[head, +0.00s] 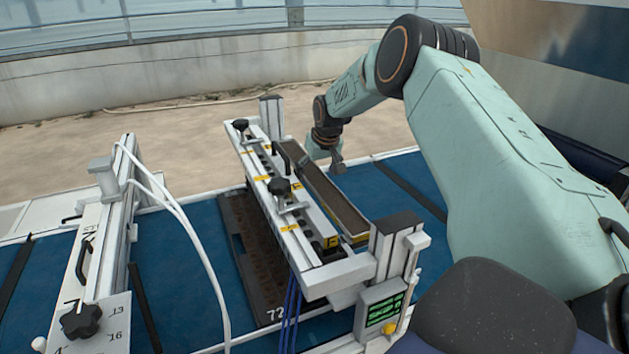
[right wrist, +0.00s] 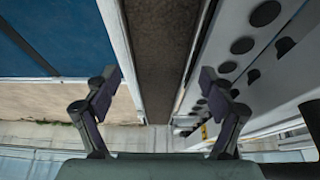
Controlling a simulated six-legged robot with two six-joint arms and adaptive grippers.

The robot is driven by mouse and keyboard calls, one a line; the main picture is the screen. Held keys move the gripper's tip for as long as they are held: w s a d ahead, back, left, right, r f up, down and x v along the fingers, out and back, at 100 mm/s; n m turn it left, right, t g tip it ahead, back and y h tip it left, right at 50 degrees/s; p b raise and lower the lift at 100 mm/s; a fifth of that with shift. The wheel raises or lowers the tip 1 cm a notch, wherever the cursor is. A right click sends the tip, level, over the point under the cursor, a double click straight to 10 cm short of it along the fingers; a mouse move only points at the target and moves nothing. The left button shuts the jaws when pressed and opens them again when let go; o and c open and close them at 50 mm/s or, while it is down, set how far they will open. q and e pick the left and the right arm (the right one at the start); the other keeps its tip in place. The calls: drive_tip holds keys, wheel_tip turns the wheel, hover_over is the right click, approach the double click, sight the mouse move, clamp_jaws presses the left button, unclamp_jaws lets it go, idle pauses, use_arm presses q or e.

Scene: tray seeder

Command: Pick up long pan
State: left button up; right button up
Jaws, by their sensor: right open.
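The long pan (head: 328,197) is a narrow trough with a dark brown inside and pale rims. It lies along the right side of the white seeder bar (head: 287,198) in the head view. In the right wrist view the pan (right wrist: 165,50) runs down the middle, between the fingers. My right gripper (head: 337,163) is open and empty, near the pan's far half; its two fingers (right wrist: 159,85) spread to either side of the pan in the wrist view. I cannot tell whether either finger touches it. My left gripper is not in view.
A dark seed tray (head: 250,260) lies on the blue belt (head: 185,247) under the seeder bar. Black knobs (head: 278,186) stand on the bar close to the pan. A post with a green display (head: 383,309) stands at the pan's near end. White hoses hang at left.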

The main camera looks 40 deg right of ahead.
drive_tip(key=shift+w+d+f, duration=0.15)
drive_tip(key=shift+w+f, duration=0.15)
drive_tip(key=c, duration=0.6)
drive_tip(key=shift+s+r, duration=0.15)
drive_tip(key=shift+r, duration=0.1)
drive_tip(key=c, duration=0.5)
drive_tip(key=shift+f, duration=0.1)
drive_tip(key=shift+c, duration=0.7)
